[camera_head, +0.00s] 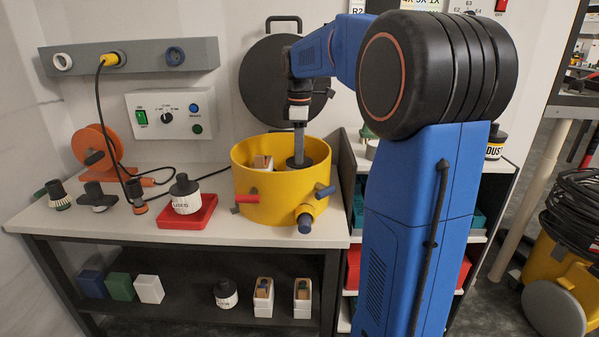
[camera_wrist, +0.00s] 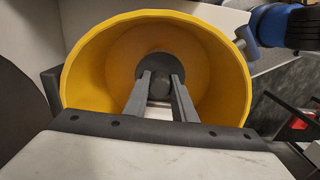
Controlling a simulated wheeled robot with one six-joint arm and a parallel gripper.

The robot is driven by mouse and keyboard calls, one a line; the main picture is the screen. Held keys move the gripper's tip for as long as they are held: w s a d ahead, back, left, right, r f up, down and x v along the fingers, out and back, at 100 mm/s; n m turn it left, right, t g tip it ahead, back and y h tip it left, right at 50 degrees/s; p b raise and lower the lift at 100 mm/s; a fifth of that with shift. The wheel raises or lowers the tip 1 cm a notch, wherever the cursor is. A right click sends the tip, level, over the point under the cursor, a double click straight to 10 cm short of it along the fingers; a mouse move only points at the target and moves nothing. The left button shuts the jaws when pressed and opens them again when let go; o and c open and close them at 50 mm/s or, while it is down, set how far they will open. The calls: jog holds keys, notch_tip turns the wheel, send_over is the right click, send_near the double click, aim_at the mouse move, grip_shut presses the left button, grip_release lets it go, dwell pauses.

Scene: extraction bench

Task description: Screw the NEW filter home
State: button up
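A yellow drum (camera_head: 262,186) stands open on the bench. It also fills much of the wrist view (camera_wrist: 87,75). My gripper (camera_head: 299,152) reaches down into it from above. In the wrist view my gripper (camera_wrist: 160,80) has its two fingers on either side of the grey knob of a dark round-topped filter (camera_wrist: 158,62), seemingly closed on it. The filter's dark top also shows in the head view (camera_head: 300,165). Its lower body, label and seat are hidden, so I cannot tell how far it is screwed in. A filter labelled USED (camera_head: 186,196) stands in a red tray (camera_head: 203,217).
A pale block-like item (camera_head: 262,163) shows inside the drum's left side. The round dark lid (camera_head: 268,90) stands open behind. Several nozzle-like fittings (camera_head: 98,197) and an orange reel (camera_head: 92,147) are at left. The lower shelf holds another dark-topped canister (camera_head: 226,294).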

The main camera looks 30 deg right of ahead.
jog(key=m, duration=0.3)
jog(key=shift+m, duration=0.4)
grip_shut()
jog(key=m, duration=0.3)
jog(key=shift+m, duration=0.4)
jog(key=m, duration=0.3)
jog(key=shift+m, duration=0.4)
jog(key=m, duration=0.9)
jog(key=shift+f+m, duration=0.1)
jog(key=shift+m, duration=0.2)
jog(key=m, duration=0.6)
jog(key=shift+m, duration=0.3)
jog(key=o, duration=1)
grip_release()
jog(key=shift+o, duration=0.2)
